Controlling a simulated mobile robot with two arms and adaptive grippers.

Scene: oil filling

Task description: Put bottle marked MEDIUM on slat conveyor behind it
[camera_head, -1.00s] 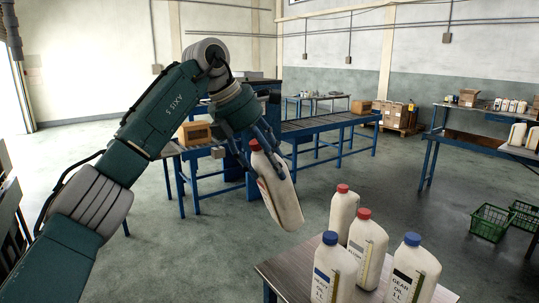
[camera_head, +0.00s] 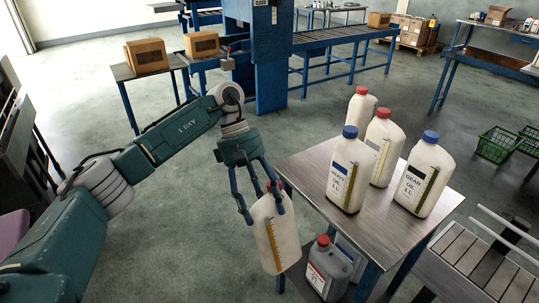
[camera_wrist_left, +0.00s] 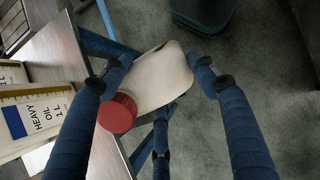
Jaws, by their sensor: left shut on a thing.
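My left gripper (camera_head: 262,208) is shut on a white bottle (camera_head: 272,240) with a red cap and a yellow strip. It holds the bottle slightly tilted in the air, just left of the table's edge. The bottle (camera_wrist_left: 155,82) and its red cap (camera_wrist_left: 117,113) also show between the fingers in the left wrist view. No MEDIUM marking can be read on it. The slat conveyor (camera_head: 482,265) is at the lower right, partly cut off by the frame. My right gripper is not in view.
The table (camera_head: 300,170) bears a HEAVY OIL bottle (camera_head: 350,178), a GEAR OIL bottle (camera_head: 420,185) and two red-capped bottles (camera_head: 386,152). A grey bottle (camera_head: 328,268) stands below it. A roller conveyor (camera_head: 335,38) and green crates (camera_head: 497,143) are farther back. Open floor lies left of the table.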

